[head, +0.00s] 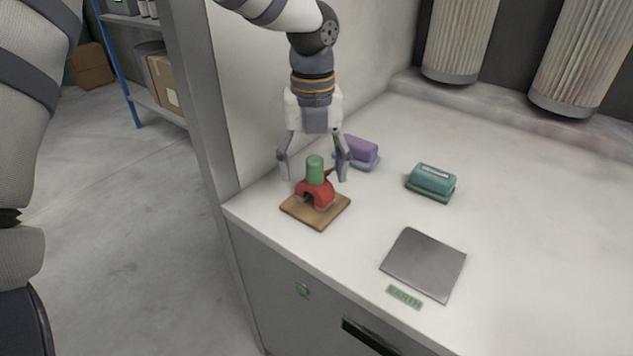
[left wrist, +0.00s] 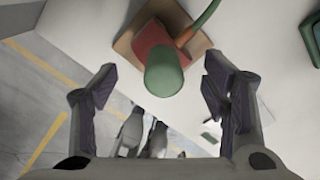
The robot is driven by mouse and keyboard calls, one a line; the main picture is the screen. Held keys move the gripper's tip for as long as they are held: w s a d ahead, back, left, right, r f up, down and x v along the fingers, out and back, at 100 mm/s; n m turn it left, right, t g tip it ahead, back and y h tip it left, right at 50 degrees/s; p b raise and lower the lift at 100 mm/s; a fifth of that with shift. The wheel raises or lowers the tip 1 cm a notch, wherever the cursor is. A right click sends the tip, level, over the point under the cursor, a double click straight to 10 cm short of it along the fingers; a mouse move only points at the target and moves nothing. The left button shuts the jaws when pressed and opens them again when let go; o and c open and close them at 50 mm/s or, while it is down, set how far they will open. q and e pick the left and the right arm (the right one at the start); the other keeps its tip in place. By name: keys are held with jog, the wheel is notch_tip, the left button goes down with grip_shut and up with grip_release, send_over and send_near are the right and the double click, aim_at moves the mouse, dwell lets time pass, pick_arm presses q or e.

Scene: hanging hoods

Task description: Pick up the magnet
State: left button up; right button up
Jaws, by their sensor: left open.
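The magnet (head: 317,192) is a red arch-shaped block with an upright green cylindrical handle. It stands on a square wooden board (head: 334,211) near the left corner of the white counter. My left gripper (head: 314,174) points down above it, its open fingers on either side of the green handle and apart from it. In the left wrist view the green handle (left wrist: 164,72) shows between and beyond the fingertips, with the red body (left wrist: 152,50) partly hidden behind it. My right gripper is not in view.
A purple block (head: 360,151) sits just behind the left gripper. A teal block (head: 433,179) stands to the right. A dark grey square plate (head: 424,264) lies nearer the front, beside a green EARTH label (head: 404,297). Ribbed cylinders (head: 461,38) hang at the back. The counter's right side is clear.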

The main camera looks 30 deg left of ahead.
aim_at(315, 186)
pick_arm(q)
jog(key=f, duration=0.5)
jog(key=shift+w, duration=0.3)
grip_shut()
